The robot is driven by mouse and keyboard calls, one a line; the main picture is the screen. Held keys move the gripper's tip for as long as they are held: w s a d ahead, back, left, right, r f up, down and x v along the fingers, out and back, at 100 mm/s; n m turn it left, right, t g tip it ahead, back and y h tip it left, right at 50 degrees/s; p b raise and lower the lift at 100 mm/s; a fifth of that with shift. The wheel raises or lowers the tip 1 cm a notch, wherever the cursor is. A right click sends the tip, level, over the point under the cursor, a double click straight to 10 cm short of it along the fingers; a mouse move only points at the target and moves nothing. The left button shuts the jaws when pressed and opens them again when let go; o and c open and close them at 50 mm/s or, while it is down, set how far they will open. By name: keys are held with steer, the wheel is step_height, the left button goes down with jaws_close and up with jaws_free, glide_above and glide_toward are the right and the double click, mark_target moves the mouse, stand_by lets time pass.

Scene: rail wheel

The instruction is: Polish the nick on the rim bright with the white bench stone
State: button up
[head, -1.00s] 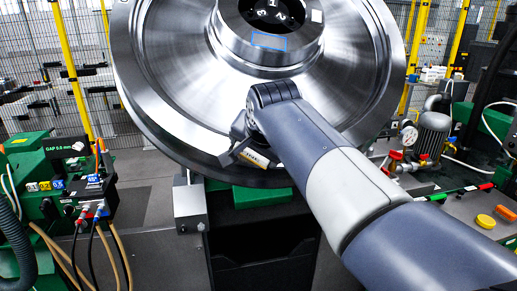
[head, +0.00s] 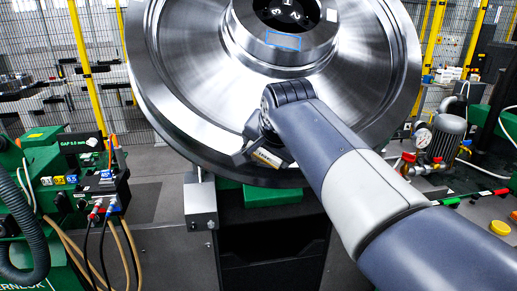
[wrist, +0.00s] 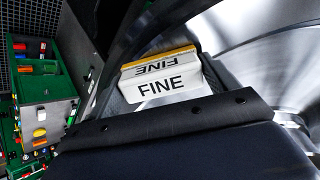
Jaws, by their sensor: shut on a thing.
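The large bright steel rail wheel (head: 185,95) stands tilted in the head view, its rim (head: 190,150) curving along the lower left. My gripper (head: 258,148) is at the lower part of the rim, shut on the white bench stone (head: 266,158). In the wrist view the stone (wrist: 175,88) reads FINE, with a second, upside-down FINE and a yellow edge above it. The stone lies close against the wheel's surface; I cannot tell whether it touches. The fingertips are mostly hidden in the wrist view. I cannot make out the nick.
A green machine with hoses and a control box (head: 90,185) stands at the left. A grey block (head: 200,203) is below the rim. A pump with a gauge (head: 440,140) stands on the bench at the right. A wire fence with yellow posts (head: 80,45) is behind.

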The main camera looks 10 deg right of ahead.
steer(key=shift+d, duration=0.25)
steer(key=shift+s+d+f+b, duration=0.15)
steer(key=shift+d+f, duration=0.05)
steer(key=shift+d, duration=0.5)
steer(key=shift+s+d+f+b, duration=0.15)
steer(key=shift+d+f, duration=0.05)
steer(key=shift+d, duration=0.5)
steer(key=shift+s+r+p, duration=0.3)
steer(key=shift+r+p, duration=0.05)
steer(key=shift+r, duration=0.2)
steer(key=p+v, duration=0.2)
steer(key=v, duration=0.4)
steer(key=shift+s+r+p, duration=0.25)
steer(key=shift+s+p, duration=0.05)
steer(key=shift+s, duration=0.05)
steer(key=shift+f, duration=0.15)
steer(key=shift+b+x, duration=1.2)
steer(key=shift+x, duration=1.7)
